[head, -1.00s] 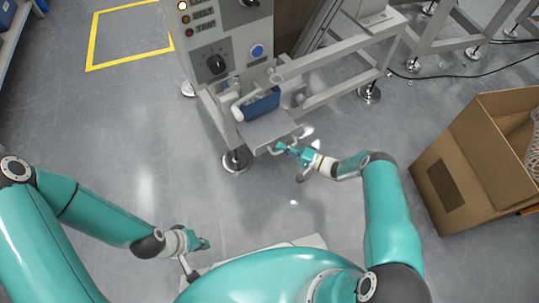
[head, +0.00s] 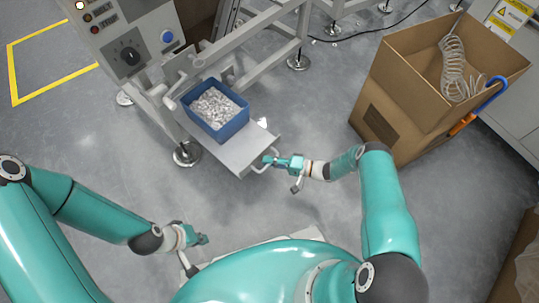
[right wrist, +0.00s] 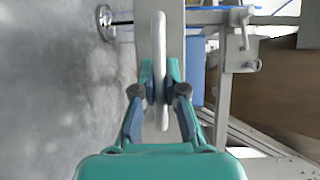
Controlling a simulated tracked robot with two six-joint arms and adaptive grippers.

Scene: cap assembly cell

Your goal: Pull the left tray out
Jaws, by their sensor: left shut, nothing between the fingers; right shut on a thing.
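The left tray (head: 247,148) is a flat grey plate that sticks out from the machine frame, with a blue bin (head: 216,128) of small pale parts on it. My right gripper (head: 270,160) is shut on the tray's handle (head: 262,171) at the tray's front end. In the right wrist view the handle (right wrist: 159,55) is a pale bar between the two fingers (right wrist: 159,88). My left gripper (head: 203,240) is shut and empty, low at the left, well away from the tray.
The machine with its control panel (head: 128,45) stands behind the tray. A cardboard box (head: 405,100) with a coiled hose (head: 453,65) stands to the right. A machine foot (head: 187,153) is left of the tray. Grey floor between tray and box is clear.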

